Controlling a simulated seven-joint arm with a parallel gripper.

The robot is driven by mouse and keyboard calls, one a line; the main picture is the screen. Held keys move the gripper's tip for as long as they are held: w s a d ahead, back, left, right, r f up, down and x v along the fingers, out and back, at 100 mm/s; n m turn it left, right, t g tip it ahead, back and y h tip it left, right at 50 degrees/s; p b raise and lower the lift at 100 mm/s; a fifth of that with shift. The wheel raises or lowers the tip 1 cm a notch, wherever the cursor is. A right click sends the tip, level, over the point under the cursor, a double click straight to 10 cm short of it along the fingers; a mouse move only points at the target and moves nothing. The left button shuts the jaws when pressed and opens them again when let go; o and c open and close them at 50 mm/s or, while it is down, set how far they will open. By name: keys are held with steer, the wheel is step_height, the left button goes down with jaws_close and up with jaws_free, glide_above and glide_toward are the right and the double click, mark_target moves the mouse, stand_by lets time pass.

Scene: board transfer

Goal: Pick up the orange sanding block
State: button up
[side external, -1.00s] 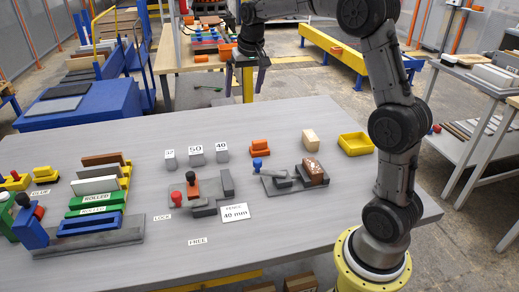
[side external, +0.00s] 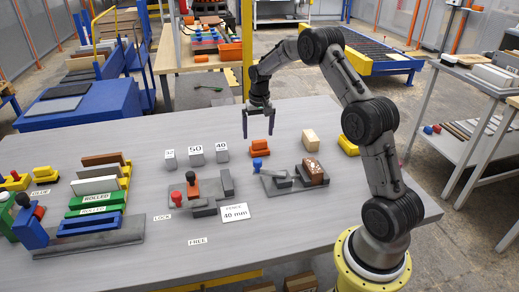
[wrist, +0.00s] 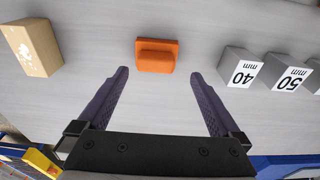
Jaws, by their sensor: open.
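The orange sanding block (side external: 259,146) lies on the grey table, right of the grey gauge blocks. In the wrist view the orange block (wrist: 156,55) shows a raised grip on a wider base, ahead of the fingertips and roughly centred between them. My gripper (side external: 258,132) is above the table, over the far side of the block, pointing down. Its two purple fingers are apart with nothing between them, as the wrist view of the gripper (wrist: 158,78) also shows.
Gauge block 40 (side external: 221,152) stands left of the orange block, with block 50 (side external: 195,154) beyond. A beige wooden block (side external: 310,140) stands to the right. A fixture with a blue knob (side external: 257,164) is just in front. A yellow bin (side external: 348,146) is partly behind my arm.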

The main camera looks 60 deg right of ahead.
mark_target(260, 141)
steer(key=shift+d+f, duration=0.25)
steer(key=shift+f, duration=1.1)
steer(key=shift+d+f, duration=0.2)
steer(key=shift+f, duration=1.15)
steer(key=shift+c, duration=0.3)
steer(key=c, duration=1.4)
